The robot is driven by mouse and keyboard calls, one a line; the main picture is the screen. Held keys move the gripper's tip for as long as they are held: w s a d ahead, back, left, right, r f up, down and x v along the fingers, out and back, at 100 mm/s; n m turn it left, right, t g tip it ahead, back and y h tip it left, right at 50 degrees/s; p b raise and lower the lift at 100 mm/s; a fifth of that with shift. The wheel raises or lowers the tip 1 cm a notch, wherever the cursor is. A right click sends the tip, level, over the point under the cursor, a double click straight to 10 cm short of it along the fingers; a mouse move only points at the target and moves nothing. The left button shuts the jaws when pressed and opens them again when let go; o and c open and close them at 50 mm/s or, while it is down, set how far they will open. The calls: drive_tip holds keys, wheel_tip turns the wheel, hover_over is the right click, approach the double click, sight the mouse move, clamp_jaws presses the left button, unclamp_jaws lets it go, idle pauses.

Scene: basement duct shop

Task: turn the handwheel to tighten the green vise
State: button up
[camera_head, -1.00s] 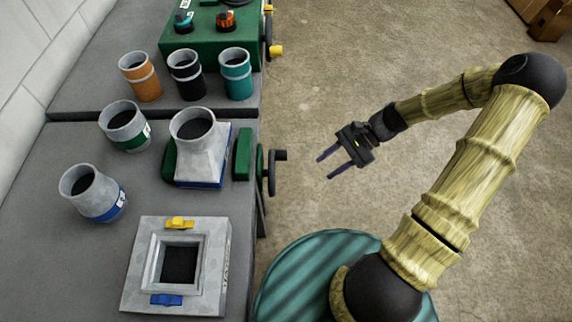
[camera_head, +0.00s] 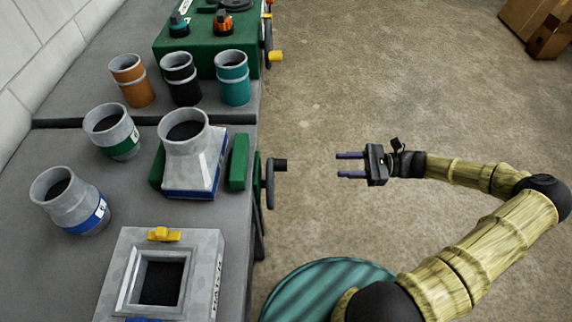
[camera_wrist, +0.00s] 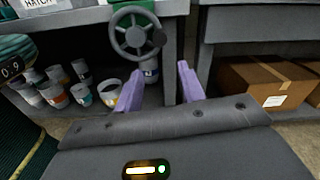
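The green vise (camera_head: 239,162) stands at the right edge of the bench, with a grey duct fitting (camera_head: 187,150) between its jaws. Its dark handwheel (camera_head: 269,182) faces the aisle and has a knob sticking out to the right. In the wrist view the handwheel (camera_wrist: 135,33) is seen face on, its knob at the right of the rim. My gripper (camera_head: 350,164) is open and empty, pointing left at the wheel with a clear gap between. In the wrist view its two purple fingers (camera_wrist: 158,88) stand apart below the wheel.
Several duct collars stand on the bench, including an orange one (camera_head: 132,81) and a teal one (camera_head: 232,78). A green machine (camera_head: 205,50) is at the back. Under the bench are more collars (camera_wrist: 53,92) and a cardboard box (camera_wrist: 262,82).

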sight(286, 165)
drive_tip(key=a, duration=1.7)
drive_tip(key=shift+w+p, duration=0.3)
drive_tip(key=shift+p, duration=0.05)
clamp_jaws()
